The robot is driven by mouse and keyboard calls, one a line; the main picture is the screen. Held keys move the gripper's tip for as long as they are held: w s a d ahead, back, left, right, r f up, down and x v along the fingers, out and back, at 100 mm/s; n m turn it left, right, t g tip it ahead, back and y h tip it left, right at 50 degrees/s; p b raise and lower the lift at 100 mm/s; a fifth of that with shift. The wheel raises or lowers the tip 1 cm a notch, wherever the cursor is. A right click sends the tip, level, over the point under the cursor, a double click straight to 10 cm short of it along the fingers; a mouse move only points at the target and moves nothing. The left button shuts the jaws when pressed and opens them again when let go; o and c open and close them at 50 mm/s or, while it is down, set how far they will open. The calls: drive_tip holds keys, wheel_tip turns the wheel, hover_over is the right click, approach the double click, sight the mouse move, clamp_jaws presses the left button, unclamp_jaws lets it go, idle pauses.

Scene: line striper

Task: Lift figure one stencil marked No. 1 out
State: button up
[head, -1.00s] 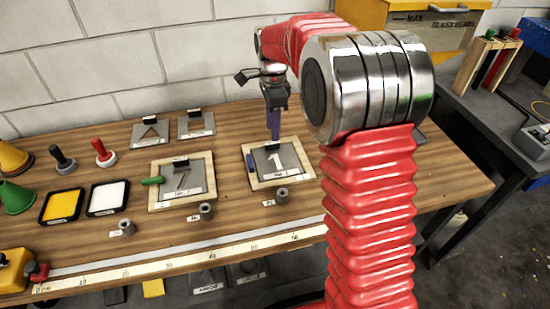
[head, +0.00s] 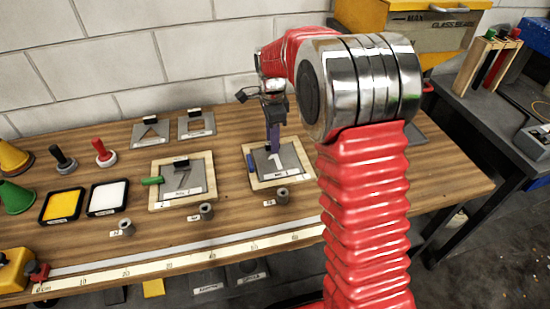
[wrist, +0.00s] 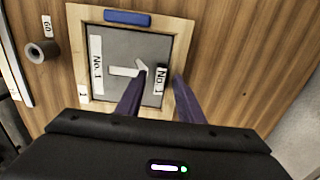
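The figure one stencil (head: 291,160) is a grey plate with a white-looking "1" cutout, lying flat inside a pale wooden frame (head: 310,172) on the bench. In the wrist view the plate (wrist: 115,50) bears "No. 1" labels and a small black grip block (wrist: 162,72) near one edge. My gripper (head: 273,149) points down over that edge. Its two purple fingers are apart in the wrist view (wrist: 160,78), one on each side of the block in the picture. Whether they touch it cannot be told.
A second wooden frame (head: 155,197) with a figure seven stencil (head: 183,181) and a green bar sits to the left. Grey cylinders (head: 282,196) stand in front. Yellow and white pads (head: 107,197) lie further left. A ruler strip (head: 180,266) runs along the front edge.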

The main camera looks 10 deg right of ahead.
clamp_jaws()
drive_tip(key=shift+r, duration=0.1)
idle(0.4)
wheel_tip(320, 180, up, 10)
idle(0.6)
